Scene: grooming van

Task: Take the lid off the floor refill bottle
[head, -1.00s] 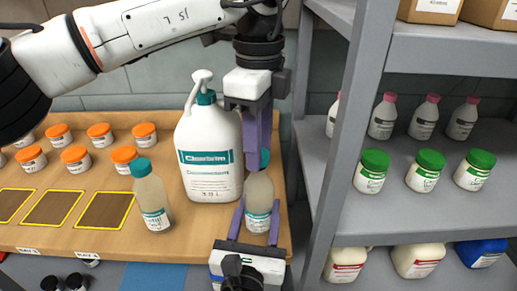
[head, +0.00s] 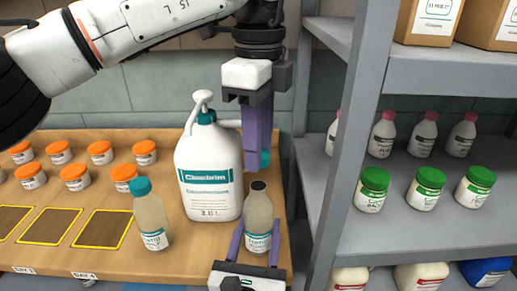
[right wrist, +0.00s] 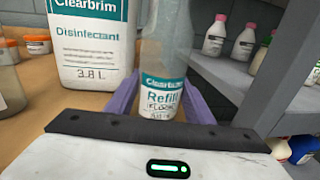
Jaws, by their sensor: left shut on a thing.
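The floor refill bottle (head: 259,217), clear with a teal-and-white label, stands upright near the right end of the wooden bench. Its dark neck is bare. It also shows in the right wrist view (right wrist: 166,60), its label reading Refill, its top cut off. My right gripper (head: 256,246) is shut around its lower body, a finger on each side (right wrist: 160,103). My left gripper (head: 257,152) points down above the bottle, shut on the teal lid (head: 265,160), which is partly hidden behind the fingers and sits apart from the neck.
A large white Clearbrim pump bottle (head: 208,175) stands close left of the refill bottle. Another teal-capped bottle (head: 151,220) is further left, beside orange-lidded jars (head: 124,177) and yellow-edged squares (head: 103,229). A grey shelf unit (head: 345,130) with bottles and jars stands close at right.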

